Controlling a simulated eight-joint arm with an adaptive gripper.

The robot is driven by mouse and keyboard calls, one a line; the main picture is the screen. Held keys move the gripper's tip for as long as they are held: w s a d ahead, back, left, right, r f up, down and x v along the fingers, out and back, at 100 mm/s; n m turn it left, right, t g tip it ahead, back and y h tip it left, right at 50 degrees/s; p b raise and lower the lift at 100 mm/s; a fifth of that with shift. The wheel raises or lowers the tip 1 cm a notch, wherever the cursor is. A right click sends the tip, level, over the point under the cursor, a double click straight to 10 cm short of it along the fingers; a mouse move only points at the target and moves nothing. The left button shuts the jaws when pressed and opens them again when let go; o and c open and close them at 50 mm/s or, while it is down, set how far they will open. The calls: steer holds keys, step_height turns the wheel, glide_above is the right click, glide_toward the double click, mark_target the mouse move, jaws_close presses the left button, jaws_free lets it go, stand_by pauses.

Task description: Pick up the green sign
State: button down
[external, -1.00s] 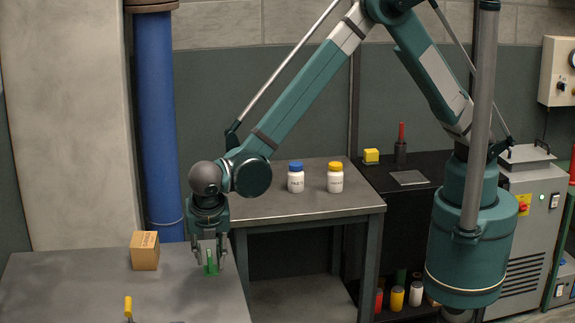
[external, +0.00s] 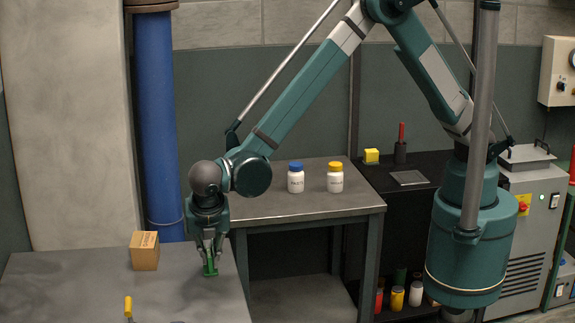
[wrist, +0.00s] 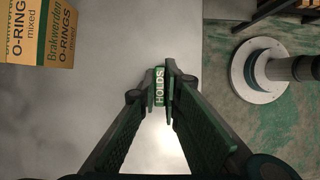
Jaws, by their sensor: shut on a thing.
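The green sign (external: 210,265) stands on the grey table (external: 60,290) near its right edge, in the external view. In the wrist view the sign (wrist: 160,86) shows white letters reading "HOLDS" between the fingertips. My gripper (external: 209,258) points down over it, and its fingers are closed on the sign from both sides. In the wrist view my gripper (wrist: 161,92) has both fingertips against the sign. The fingers hide part of the sign. I cannot tell whether its base is still touching the table.
A cardboard box (external: 145,251) marked O-rings (wrist: 40,30) stands left of the gripper. A yellow-handled tool (external: 128,307) is at the table's front. Two white bottles, blue-capped (external: 296,179) and yellow-capped (external: 335,179), stand on the bench behind. The table's left part is clear.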

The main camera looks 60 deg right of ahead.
mark_target(208, 252)
steer(key=shift+r+p, duration=0.3)
steer(key=shift+r, duration=4.65)
steer(key=shift+w, duration=0.1)
